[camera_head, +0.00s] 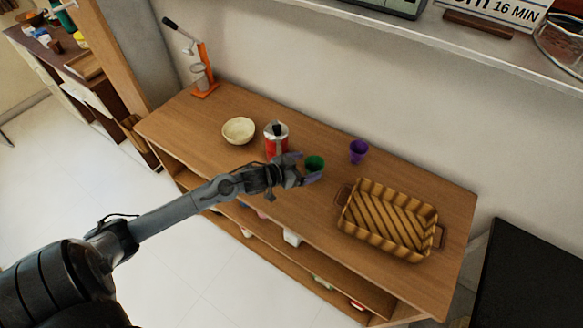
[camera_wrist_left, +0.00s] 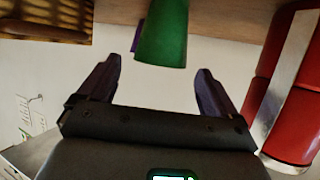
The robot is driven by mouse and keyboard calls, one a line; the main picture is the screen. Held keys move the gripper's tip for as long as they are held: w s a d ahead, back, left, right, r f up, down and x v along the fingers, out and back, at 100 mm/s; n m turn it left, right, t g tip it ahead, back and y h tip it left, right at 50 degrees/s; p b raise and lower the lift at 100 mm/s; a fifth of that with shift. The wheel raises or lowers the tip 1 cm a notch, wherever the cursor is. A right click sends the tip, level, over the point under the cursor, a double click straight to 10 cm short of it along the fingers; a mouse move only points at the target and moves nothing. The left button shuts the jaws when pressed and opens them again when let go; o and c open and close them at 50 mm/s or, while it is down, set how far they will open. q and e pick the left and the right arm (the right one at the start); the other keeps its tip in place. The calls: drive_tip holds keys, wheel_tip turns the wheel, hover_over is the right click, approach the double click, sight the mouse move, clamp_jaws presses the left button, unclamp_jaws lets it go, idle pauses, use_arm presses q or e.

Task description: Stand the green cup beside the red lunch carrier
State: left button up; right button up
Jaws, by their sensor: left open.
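The green cup (camera_head: 315,162) stands on the wooden table, right of the red lunch carrier (camera_head: 276,140), with a small gap between them. My left gripper (camera_head: 307,168) is open and empty at the near side of the cup and partly covers it. In the left wrist view, the green cup (camera_wrist_left: 162,40) lies between the lines of the two fingers (camera_wrist_left: 158,70), around or just past their tips. I cannot tell whether a finger touches it. The red lunch carrier (camera_wrist_left: 280,95) shows close by at the right there. My right gripper is not in view.
A purple cup (camera_head: 358,150) stands behind and right of the green cup. A woven basket (camera_head: 345,228) takes up the table's right part. A cream bowl (camera_head: 238,130) stands left of the carrier, and an orange press (camera_head: 205,75) at the far left end. The left front tabletop is clear.

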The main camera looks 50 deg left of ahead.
use_arm(q)
drive_tip(key=s+d, duration=0.1)
drive_tip(key=s, duration=0.2)
drive_tip(key=s+d+f+g+y, duration=0.1)
drive_tip(key=s+d, duration=0.1)
drive_tip(key=s, duration=0.2)
drive_tip(key=s+d+g, duration=0.1)
drive_tip(key=s, duration=0.2)
drive_tip(key=shift+s+d+f+y+p, duration=0.2)
drive_tip(key=shift+d+y+p, duration=0.1)
drive_tip(key=shift+p, duration=0.05)
drive_tip(key=s+d+g, duration=0.3)
drive_tip(key=s+d, duration=0.2)
drive_tip(key=s, duration=0.3)
drive_tip(key=s+d+g, duration=0.4)
drive_tip(key=s+d, duration=0.2)
drive_tip(key=s, duration=0.3)
drive_tip(key=shift+d+r+g, duration=0.2)
drive_tip(key=shift+r+g, duration=0.05)
drive_tip(key=shift+g, duration=0.05)
drive_tip(key=shift+r, duration=0.1)
wheel_tip(320, 180, up, 25)
drive_tip(key=p, duration=2.5)
